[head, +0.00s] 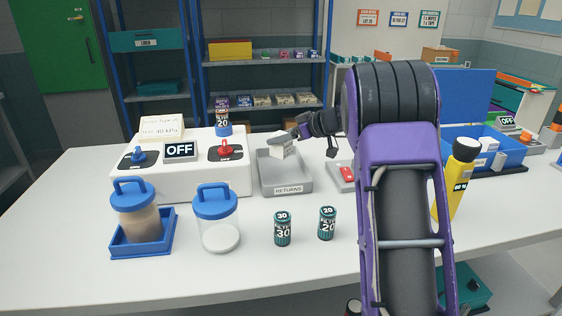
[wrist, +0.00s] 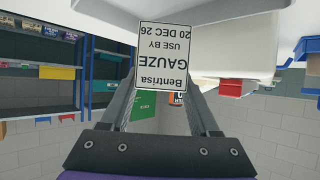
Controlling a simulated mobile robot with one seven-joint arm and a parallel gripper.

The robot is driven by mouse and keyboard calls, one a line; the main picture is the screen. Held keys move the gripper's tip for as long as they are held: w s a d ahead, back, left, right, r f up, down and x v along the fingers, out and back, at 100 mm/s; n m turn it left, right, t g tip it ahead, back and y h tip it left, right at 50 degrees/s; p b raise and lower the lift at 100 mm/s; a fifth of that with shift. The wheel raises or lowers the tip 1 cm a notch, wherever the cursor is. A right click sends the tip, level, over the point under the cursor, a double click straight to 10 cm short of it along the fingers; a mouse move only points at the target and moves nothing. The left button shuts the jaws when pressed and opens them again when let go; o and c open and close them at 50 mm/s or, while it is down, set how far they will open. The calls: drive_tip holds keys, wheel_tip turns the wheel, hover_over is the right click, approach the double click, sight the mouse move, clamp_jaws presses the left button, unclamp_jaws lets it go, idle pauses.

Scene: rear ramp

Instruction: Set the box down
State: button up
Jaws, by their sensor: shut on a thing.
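A small white gauze box (head: 284,149) is at the tip of my gripper (head: 297,135). In the wrist view its label (wrist: 162,55) reads upside down as Bentrisa gauze, use by 20 Dec 26. The two fingers in the wrist view are shut on the box, one on each side. In the head view the box is over the grey tray marked RETURNS (head: 287,189), within its outline. I cannot tell whether its underside touches the tray floor.
A white console (head: 180,180) with blue and red knobs stands left of the tray. A lidded clear jar (head: 216,225), a brown-filled jar (head: 138,220) and two small cans (head: 282,229) stand in front. A yellow bottle (head: 456,180) and a blue bin (head: 478,158) are right.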

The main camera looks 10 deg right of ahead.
sight(288, 154)
wheel_tip(288, 154, down, 6)
drive_tip(key=shift+f, duration=0.2)
drive_tip(key=o, duration=1.4)
drive_tip(key=shift+d, duration=0.1)
drive_tip(key=v, duration=0.7)
drive_tip(key=shift+s+d+r+b, duration=0.1)
drive_tip(key=shift+s+b, duration=0.1)
drive_tip(key=shift+b, duration=0.15)
